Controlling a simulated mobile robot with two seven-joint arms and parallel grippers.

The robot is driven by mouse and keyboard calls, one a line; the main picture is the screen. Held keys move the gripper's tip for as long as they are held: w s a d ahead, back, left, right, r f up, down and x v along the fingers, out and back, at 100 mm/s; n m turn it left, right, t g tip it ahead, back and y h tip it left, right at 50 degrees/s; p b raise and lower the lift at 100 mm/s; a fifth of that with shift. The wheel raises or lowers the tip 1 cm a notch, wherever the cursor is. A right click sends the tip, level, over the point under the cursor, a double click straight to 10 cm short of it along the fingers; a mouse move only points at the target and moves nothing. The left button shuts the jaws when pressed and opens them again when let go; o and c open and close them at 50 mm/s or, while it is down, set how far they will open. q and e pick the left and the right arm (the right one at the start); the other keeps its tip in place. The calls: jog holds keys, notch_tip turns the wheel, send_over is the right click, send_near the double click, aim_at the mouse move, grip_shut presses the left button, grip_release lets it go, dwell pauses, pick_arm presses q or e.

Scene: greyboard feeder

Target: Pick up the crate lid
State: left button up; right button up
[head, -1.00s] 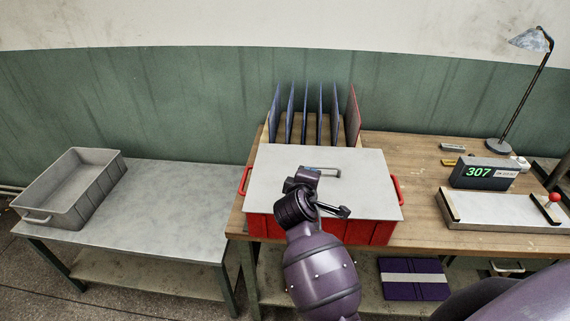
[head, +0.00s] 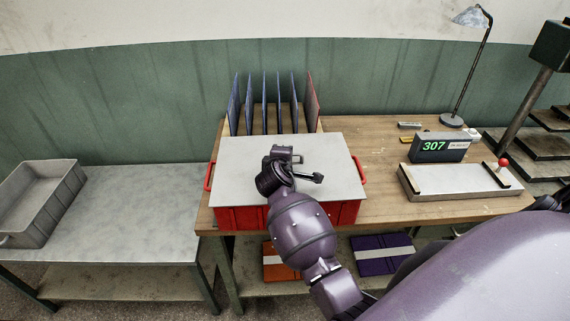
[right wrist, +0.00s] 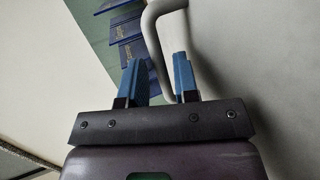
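The crate lid (head: 323,150) is a flat light grey panel lying on top of the red crate (head: 345,213) on the wooden bench. My right gripper (head: 284,152) is over the middle of the lid, at its handle, which it mostly hides in the head view. In the right wrist view the grey bar handle (right wrist: 153,32) rises from the lid and runs between the two blue fingertips of my right gripper (right wrist: 160,72). The fingers are apart, with a gap seen beside the bar. My left gripper is not in view.
Several blue panels and one red panel (head: 312,102) stand upright behind the crate. A clock (head: 440,147), a white board with a red knob (head: 460,181) and a lamp (head: 468,18) are to the right. A grey tray (head: 38,205) stands on the left table, otherwise clear (head: 140,210).

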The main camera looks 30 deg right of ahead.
jog(key=shift+x, duration=0.85)
grip_shut()
jog(key=shift+a, duration=0.1)
